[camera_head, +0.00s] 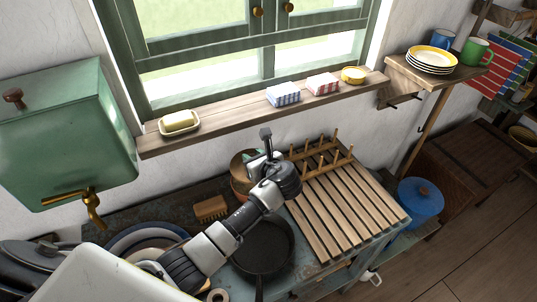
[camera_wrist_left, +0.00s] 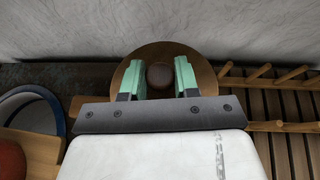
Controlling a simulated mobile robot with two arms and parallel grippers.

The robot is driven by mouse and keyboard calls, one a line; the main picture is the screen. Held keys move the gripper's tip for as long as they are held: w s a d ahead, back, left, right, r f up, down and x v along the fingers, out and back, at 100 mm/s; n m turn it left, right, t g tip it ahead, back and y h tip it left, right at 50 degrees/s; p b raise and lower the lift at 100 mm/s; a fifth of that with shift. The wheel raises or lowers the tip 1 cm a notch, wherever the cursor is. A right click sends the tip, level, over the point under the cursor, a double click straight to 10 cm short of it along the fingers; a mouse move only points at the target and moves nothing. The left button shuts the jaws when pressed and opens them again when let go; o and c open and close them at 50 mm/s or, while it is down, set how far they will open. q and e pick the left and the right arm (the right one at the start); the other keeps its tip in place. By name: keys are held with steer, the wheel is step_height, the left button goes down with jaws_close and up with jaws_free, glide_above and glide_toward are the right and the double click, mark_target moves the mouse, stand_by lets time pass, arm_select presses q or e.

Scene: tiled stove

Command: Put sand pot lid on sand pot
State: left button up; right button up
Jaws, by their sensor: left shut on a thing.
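The round brown sand pot lid (camera_wrist_left: 160,50) with its dark knob (camera_wrist_left: 160,76) fills the middle of the left wrist view. My left gripper (camera_wrist_left: 161,78) has its two green fingers closed around the knob. In the head view the lid (camera_head: 243,158) shows partly behind my gripper (camera_head: 262,168), by the wall. A reddish-brown pot (camera_head: 239,185), apparently the sand pot, shows just below the lid, mostly hidden by my gripper. I cannot tell whether the lid rests on its rim or hovers above it. My right gripper is in neither view.
A slatted wooden drying rack (camera_head: 345,212) with pegs stands just right of my left gripper. A black pan (camera_head: 265,247) lies below my forearm, and a brush (camera_head: 211,209) left of it. The windowsill (camera_head: 230,118) holds a butter dish (camera_head: 179,122) and small boxes.

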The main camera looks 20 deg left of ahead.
arm_select(q)
steer(key=shift+s+a, duration=0.15)
steer(key=shift+a, duration=0.45)
steer(key=shift+d, duration=0.2)
steer(key=shift+r+p, duration=0.2)
steer(key=shift+p, duration=0.4)
step_height(320, 180, down, 4)
steer(key=shift+f+b, duration=0.2)
steer(key=shift+b, duration=0.7)
steer(key=shift+f+b, duration=0.45)
steer(key=shift+f, duration=0.7)
steer(key=o, duration=1.1)
